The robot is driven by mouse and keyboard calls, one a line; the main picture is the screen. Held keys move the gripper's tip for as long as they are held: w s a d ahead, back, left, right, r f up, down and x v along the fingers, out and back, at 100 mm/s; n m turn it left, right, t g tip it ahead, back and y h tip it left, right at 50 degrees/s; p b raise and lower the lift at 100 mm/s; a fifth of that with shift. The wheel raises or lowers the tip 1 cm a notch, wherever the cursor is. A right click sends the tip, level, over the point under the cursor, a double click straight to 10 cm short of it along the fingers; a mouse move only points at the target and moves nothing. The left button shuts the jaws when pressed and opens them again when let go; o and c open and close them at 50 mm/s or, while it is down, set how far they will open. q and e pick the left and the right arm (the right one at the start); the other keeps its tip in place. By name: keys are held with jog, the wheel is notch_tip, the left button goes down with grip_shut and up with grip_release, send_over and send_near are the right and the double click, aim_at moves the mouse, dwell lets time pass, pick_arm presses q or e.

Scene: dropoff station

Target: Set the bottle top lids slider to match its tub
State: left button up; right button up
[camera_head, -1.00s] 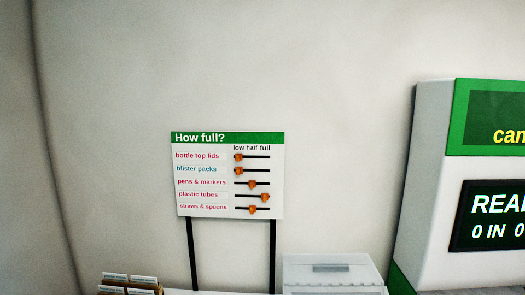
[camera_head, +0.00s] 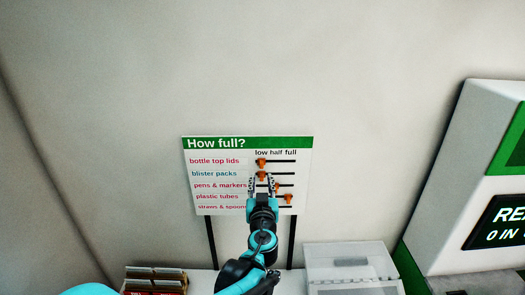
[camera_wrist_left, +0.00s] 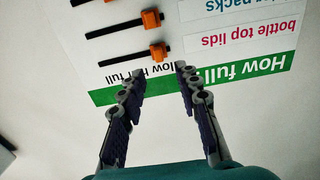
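The "How full?" board (camera_head: 225,180) stands upright with a green header and several slider rows. The orange bottle top lids knob (camera_head: 262,162) is at the low end of the top track. The blister packs knob (camera_head: 262,175) below it is also at low. My left gripper (camera_head: 263,184) is open in front of the board, over the lower rows in the head view. In the left wrist view the board appears upside down, and the bottle top lids knob (camera_wrist_left: 158,51) lies just beyond the spread, empty fingertips (camera_wrist_left: 159,70). No tub of lids is visible. My right gripper is out of view.
A pale lidded bin (camera_head: 350,262) stands at the board's lower right. A brown card holder (camera_head: 155,280) is at the lower left. A green and white machine (camera_head: 465,190) stands on the right. The wall above the board is bare.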

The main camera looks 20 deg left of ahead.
aim_at(262, 166)
pick_arm(q)
jog(key=p+x, duration=0.1)
jog(key=x, duration=0.7)
jog(key=shift+w+r, duration=0.1)
jog(key=shift+c, duration=0.3)
jog(key=shift+d, duration=0.1)
grip_shut()
